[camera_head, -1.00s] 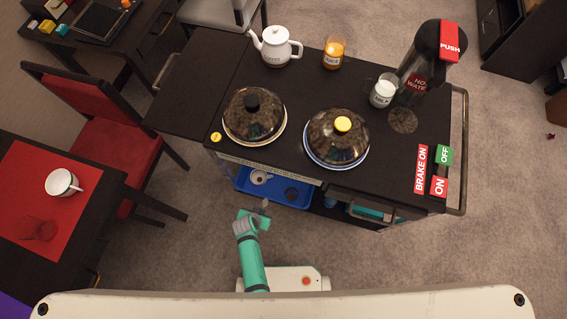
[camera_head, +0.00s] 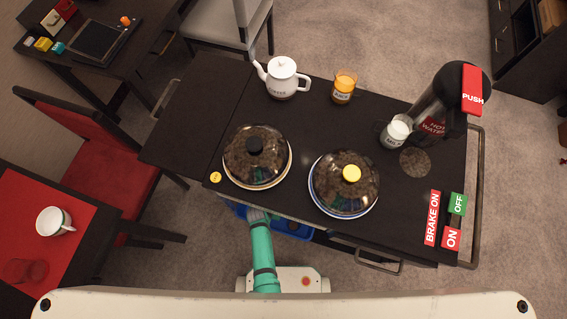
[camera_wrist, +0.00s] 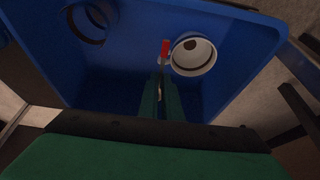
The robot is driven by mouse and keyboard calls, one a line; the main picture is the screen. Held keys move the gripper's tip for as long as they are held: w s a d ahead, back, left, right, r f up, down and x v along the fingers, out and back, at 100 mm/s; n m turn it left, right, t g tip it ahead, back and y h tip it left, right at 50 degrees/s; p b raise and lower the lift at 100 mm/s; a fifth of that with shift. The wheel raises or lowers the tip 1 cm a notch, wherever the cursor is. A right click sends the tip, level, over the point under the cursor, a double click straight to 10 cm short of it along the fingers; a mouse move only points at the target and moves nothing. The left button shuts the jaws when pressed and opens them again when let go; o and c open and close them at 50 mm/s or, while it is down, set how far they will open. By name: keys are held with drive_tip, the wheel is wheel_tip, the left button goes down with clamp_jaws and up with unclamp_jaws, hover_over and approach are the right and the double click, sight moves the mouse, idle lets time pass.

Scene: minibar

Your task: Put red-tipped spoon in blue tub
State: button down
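The blue tub (camera_head: 294,227) is on the lower part of the cart, mostly hidden under the cart top in the head view. In the wrist view the tub (camera_wrist: 235,75) fills most of the picture, with a white cup (camera_wrist: 193,57) and a dark round item (camera_wrist: 88,22) inside. The red-tipped spoon (camera_wrist: 165,48) shows between my green fingers, red end pointing away from me. My gripper (camera_wrist: 161,98) is shut on it and is over or inside the tub; I cannot tell how deep. In the head view the fingertips are hidden under the cart edge.
The cart top (camera_head: 300,110) overhangs my arm. Two domed plates (camera_head: 256,157) (camera_head: 344,184) sit near its front edge. A handle (camera_head: 378,264) juts out to the right of the tub.

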drive_tip(key=w+d+f, duration=0.3)
drive_tip(key=w+f, duration=0.1)
drive_tip(key=f, duration=0.1)
drive_tip(key=w+d+f, duration=0.2)
drive_tip(key=shift+d+f, duration=0.15)
drive_tip(key=shift+d, duration=0.2)
drive_tip(key=shift+w+f, duration=0.15)
drive_tip(key=shift+f, duration=1.45)
drive_tip(key=shift+f, duration=0.1)
drive_tip(key=c, duration=2)
unclamp_jaws()
drive_tip(key=shift+v, duration=6.1)
